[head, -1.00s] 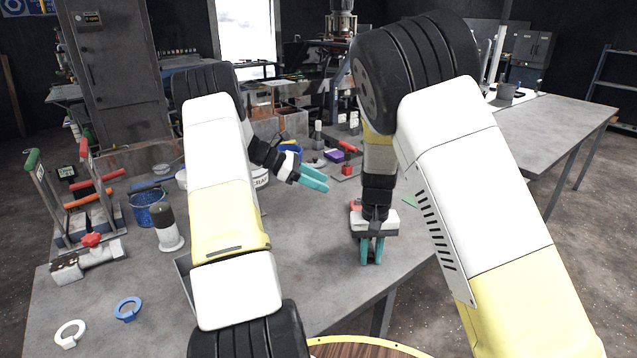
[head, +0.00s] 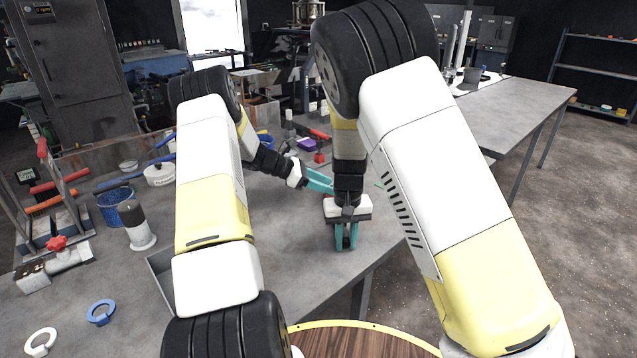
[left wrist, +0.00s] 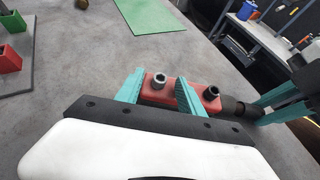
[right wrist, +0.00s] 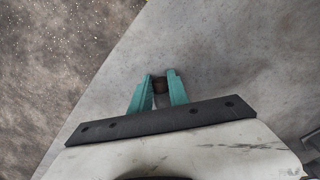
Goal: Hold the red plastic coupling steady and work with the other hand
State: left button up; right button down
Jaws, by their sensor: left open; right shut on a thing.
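The red plastic coupling (left wrist: 165,95) is a red block with two metal studs on top, in the left wrist view. My left gripper (left wrist: 160,77) is open, with one teal finger on each side of part of it; I cannot tell whether they touch it. A dark cylinder (left wrist: 237,107) runs from the coupling's right end to my right gripper, which (right wrist: 160,80) is shut on the dark cylinder, also in the right wrist view (right wrist: 160,87). In the head view my left gripper (head: 320,180) is just behind my right gripper (head: 346,237), which largely hides the coupling.
A green mat (left wrist: 150,15) and red and green blocks (left wrist: 10,58) lie farther off. On the bench's left stand a blue bucket (head: 115,207), a bottle (head: 137,225), a valve (head: 60,255) and a blue ring (head: 101,312). The bench edge is close to my right gripper.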

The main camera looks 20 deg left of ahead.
pick_arm(q)
grip_shut()
dwell(1.4)
dwell(0.4)
jog(key=shift+c, duration=1.3)
grip_release()
grip_shut()
